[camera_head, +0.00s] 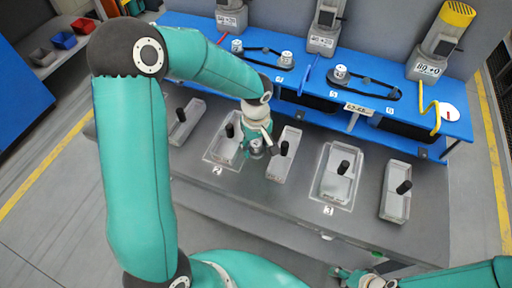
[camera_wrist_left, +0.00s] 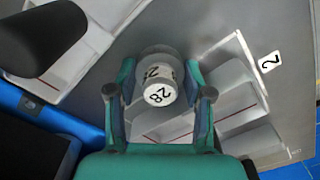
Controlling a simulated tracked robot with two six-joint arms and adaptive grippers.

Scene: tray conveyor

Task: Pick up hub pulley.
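The hub pulley (camera_wrist_left: 158,80) is a grey-white stepped cylinder marked 28 in the left wrist view. It sits between the two fingers of my left gripper (camera_wrist_left: 158,92), which appear to press on its sides. In the head view, my left gripper (camera_head: 256,143) points down over the grey table beside the tray (camera_head: 210,155) labelled 2, with the pulley (camera_head: 255,149) at its tips. The pulley appears to be above the tray. My right gripper (camera_head: 352,279) is at the bottom edge of the head view, partly cut off; its fingers are unclear.
Several grey trays with black upright posts stand on the table, including one right of the gripper (camera_head: 274,170) and one labelled 3 (camera_head: 326,196). Behind is a blue bench (camera_head: 310,108) with belts, pulleys and motors. The table front (camera_head: 240,200) is clear.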

